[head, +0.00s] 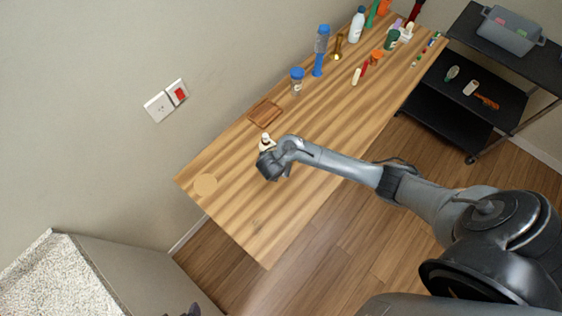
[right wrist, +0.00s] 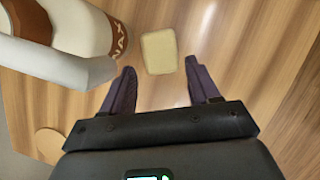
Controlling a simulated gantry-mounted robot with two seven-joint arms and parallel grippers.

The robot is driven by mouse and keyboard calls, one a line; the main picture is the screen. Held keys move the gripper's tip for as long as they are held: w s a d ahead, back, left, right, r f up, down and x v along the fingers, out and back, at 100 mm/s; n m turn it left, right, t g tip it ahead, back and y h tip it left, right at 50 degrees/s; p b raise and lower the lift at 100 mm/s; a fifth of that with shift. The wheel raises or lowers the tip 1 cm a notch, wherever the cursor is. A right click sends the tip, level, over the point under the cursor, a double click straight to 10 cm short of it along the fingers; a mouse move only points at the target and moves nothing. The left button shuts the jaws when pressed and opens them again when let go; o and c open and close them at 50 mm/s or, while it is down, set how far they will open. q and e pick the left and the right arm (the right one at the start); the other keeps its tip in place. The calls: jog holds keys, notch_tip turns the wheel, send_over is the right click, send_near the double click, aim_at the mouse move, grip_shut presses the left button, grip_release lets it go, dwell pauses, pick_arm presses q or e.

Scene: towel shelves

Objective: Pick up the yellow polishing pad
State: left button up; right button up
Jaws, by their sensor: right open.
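The yellow polishing pad (right wrist: 158,52) lies flat on the wooden table in the right wrist view, a pale rounded block. It sits just beyond my right gripper (right wrist: 160,88), roughly centred ahead of the gap between the fingertips. My right gripper is open, with nothing between its fingers. In the head view my right gripper (head: 270,172) is over the near-left half of the table, and I cannot make out the pad there. A small dark tip at the bottom edge of the head view looks like my left gripper (head: 190,312); its jaw state is not clear.
A white wax bottle (right wrist: 82,28) with a brown label stands close left of the pad; it also shows in the head view (head: 266,142). A round coaster (head: 205,184) and a wooden tray (head: 265,113) are nearby. Several bottles stand farther back. A black cart (head: 470,110) is at right.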

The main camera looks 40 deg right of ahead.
jog(key=b+x, duration=0.1)
jog(key=x, duration=0.2)
jog(key=shift+d+f, duration=0.15)
jog(key=shift+f, duration=0.05)
jog(key=shift+c, duration=0.4)
jog(key=c, duration=0.8)
jog(key=shift+r, duration=0.15)
